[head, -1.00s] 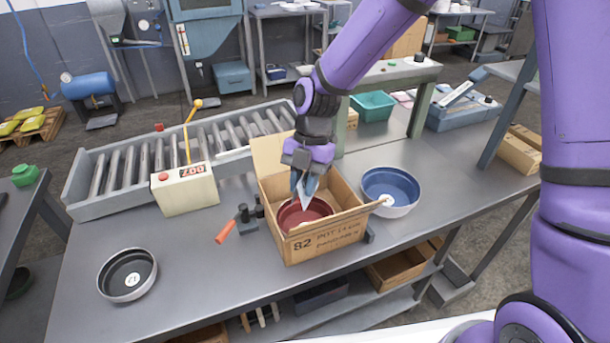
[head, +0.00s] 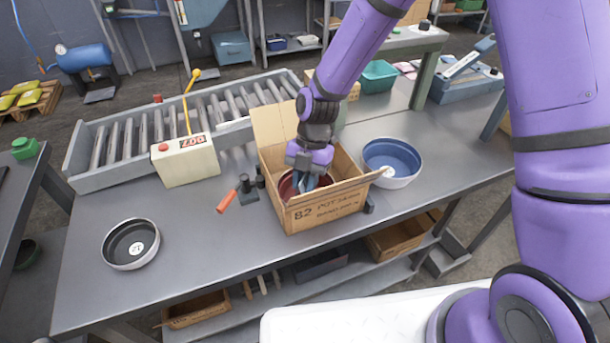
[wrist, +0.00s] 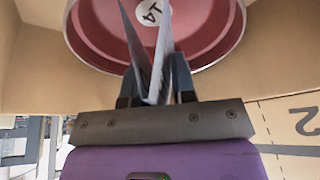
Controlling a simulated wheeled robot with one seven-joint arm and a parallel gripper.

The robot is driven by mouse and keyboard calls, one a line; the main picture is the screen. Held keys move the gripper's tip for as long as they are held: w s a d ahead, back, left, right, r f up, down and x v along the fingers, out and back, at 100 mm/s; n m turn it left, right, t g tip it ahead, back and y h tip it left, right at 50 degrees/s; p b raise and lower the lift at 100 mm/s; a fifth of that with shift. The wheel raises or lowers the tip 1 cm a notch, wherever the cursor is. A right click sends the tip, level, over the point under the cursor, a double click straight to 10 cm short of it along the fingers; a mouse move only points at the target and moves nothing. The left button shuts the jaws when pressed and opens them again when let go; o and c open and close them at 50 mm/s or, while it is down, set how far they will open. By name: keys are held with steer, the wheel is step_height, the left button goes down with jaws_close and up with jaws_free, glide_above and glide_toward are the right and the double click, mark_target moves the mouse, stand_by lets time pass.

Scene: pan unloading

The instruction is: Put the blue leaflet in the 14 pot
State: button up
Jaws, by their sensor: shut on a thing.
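My gripper (head: 306,182) is shut on a folded leaflet (wrist: 157,65). The leaflet looks pale blue-grey in the wrist view and its free end points away from my fingers. A red pot (wrist: 208,28) with a round white label marked 14 lies right beyond the leaflet. In the head view the red pot (head: 286,188) sits inside an open cardboard box (head: 330,210), mostly hidden by my gripper. My fingers are down inside the box, over the pot; I cannot tell whether the leaflet touches it.
A blue-lined bowl (head: 392,160) stands right of the box. A dark bowl with a white label (head: 130,243) stands at the left of the bench. An orange-handled tool (head: 228,200) and a controller box (head: 185,160) lie left of the box. Open box flaps stand close around my gripper.

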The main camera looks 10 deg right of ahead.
steer(key=shift+f, duration=0.1)
steer(key=o, duration=1)
steer(key=shift+r, duration=3.55)
